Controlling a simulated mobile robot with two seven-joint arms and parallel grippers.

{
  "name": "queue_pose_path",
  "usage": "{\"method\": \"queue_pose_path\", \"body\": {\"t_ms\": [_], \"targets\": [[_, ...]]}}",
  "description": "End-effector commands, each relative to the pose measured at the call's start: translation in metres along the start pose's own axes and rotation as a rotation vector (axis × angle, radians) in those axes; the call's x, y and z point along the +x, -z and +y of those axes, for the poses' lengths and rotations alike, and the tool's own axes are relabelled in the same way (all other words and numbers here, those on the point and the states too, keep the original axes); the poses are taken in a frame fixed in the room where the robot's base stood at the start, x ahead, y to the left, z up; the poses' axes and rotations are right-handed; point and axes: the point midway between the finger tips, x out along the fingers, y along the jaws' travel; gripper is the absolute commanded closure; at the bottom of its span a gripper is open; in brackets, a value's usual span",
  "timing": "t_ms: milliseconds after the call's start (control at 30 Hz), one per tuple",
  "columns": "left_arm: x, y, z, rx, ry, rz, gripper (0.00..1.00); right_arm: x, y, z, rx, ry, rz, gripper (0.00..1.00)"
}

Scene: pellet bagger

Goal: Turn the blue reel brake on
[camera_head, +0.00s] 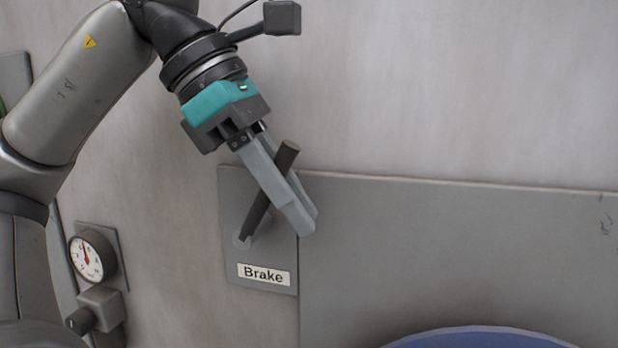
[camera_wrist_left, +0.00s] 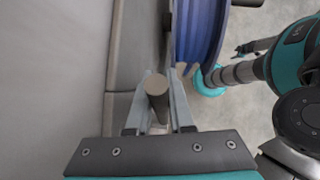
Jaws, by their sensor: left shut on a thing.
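The brake lever (camera_head: 259,210) is a dark rod on a grey plate (camera_head: 234,190) with a white "Brake" label (camera_head: 264,274). It rises from a round pivot at the lower left and leans up to the right. My left gripper (camera_head: 304,222) is shut on the lever, with its fingers on either side of the rod and their tips reaching past it. In the left wrist view the lever's round end (camera_wrist_left: 156,86) shows between the two fingers. The blue reel (camera_head: 480,338) shows only its top edge in the head view; its ribbed side (camera_wrist_left: 200,30) shows in the wrist view.
A pressure gauge (camera_head: 92,256) and a small dark knob (camera_head: 80,320) on a grey box are on the wall at the left. A wide grey panel (camera_head: 450,250) adjoins the brake plate on the right. The wall above it is bare.

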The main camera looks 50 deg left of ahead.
Motion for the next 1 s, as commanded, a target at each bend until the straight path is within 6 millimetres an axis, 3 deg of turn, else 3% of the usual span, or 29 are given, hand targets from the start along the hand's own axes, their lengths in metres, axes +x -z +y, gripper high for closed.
{"method": "queue_pose_path", "body": {"t_ms": [567, 600, 833, 1000], "targets": [[0.0001, 0.0036, -0.0031, 0.006, -0.004, 0.035, 1.0, -0.0033, -0.0049, 0.0033, -0.002, -0.004, -0.008, 0.38], [0.0001, 0.0036, -0.0031, 0.006, -0.004, 0.035, 0.78, -0.0033, -0.0051, 0.0039, -0.003, -0.005, -0.008, 0.38], [0.0, 0.0035, -0.0031, 0.006, -0.004, 0.035, 0.52, -0.0033, -0.0053, 0.0046, -0.003, -0.006, -0.009, 0.38], [0.0, 0.0034, -0.003, 0.006, -0.004, 0.034, 0.5, -0.0033, -0.0053, 0.0046, -0.003, -0.006, -0.009, 0.38]]}}
